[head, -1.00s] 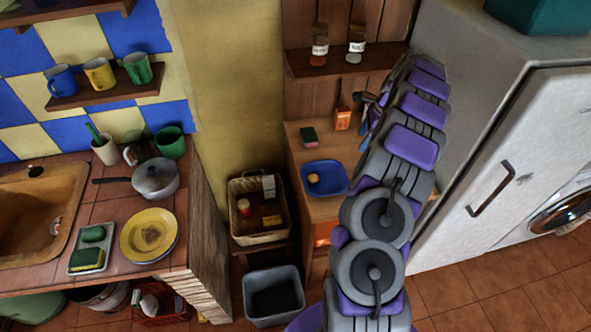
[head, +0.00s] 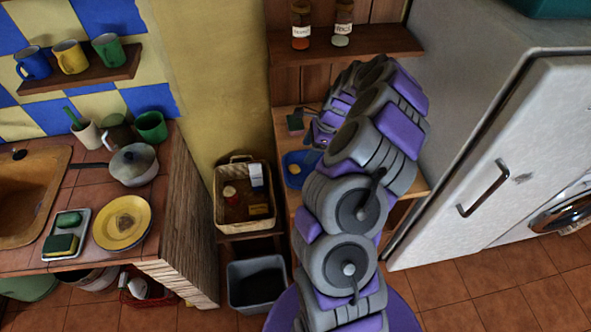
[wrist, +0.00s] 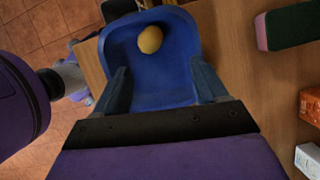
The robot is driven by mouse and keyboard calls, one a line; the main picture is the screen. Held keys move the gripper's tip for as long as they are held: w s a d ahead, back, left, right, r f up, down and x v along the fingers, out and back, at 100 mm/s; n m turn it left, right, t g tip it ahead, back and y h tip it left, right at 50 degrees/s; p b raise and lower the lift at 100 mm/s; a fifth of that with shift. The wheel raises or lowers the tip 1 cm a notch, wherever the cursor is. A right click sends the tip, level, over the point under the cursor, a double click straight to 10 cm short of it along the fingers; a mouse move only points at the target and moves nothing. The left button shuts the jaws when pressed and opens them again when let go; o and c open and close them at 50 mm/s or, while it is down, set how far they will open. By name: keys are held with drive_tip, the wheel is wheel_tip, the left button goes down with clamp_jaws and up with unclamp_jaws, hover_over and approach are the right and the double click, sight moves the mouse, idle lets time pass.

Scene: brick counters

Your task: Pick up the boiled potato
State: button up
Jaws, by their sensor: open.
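The boiled potato, a small yellow rounded lump (head: 294,169), lies in a blue dish (head: 290,182) on the wooden counter. In the wrist view the potato (wrist: 150,39) rests near the far side of the blue dish (wrist: 165,72). My gripper (wrist: 162,80) is open and empty, its two fingers spread over the near part of the dish, with the potato beyond the fingertips and roughly between their lines. In the head view my arm hides part of the dish, and the gripper's fingers are hard to make out.
A green and pink sponge (wrist: 288,26) lies right of the dish in the wrist view, with an orange box (wrist: 311,106) and a white box (wrist: 309,158) nearer. A shelf with two jars (head: 342,24) hangs above the counter. A wicker basket (head: 262,214) stands left of the counter.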

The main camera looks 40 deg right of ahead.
sight(296, 167)
drive_tip(key=x, duration=0.2)
drive_tip(key=shift+f, duration=0.35)
drive_tip(key=a, duration=0.1)
drive_tip(key=a+f+b, duration=0.1)
drive_tip(key=a, duration=0.1)
drive_tip(key=shift+w+a+f, duration=0.15)
wheel_tip(296, 167, down, 3)
drive_tip(key=shift+w+f+b, duration=0.15)
drive_tip(key=shift+f+b, duration=0.1)
drive_tip(key=shift+b, duration=0.3)
drive_tip(key=shift+d+f, duration=0.2)
drive_tip(key=shift+d, duration=0.15)
drive_tip(key=shift+a+r, duration=0.1)
drive_tip(key=shift+a, duration=0.35)
drive_tip(key=shift+c, duration=0.8)
drive_tip(key=shift+a, duration=0.25)
drive_tip(key=c, duration=0.3)
drive_tip(key=shift+d, duration=0.35)
drive_tip(key=c, duration=0.7)
drive_tip(key=shift+o, duration=0.2)
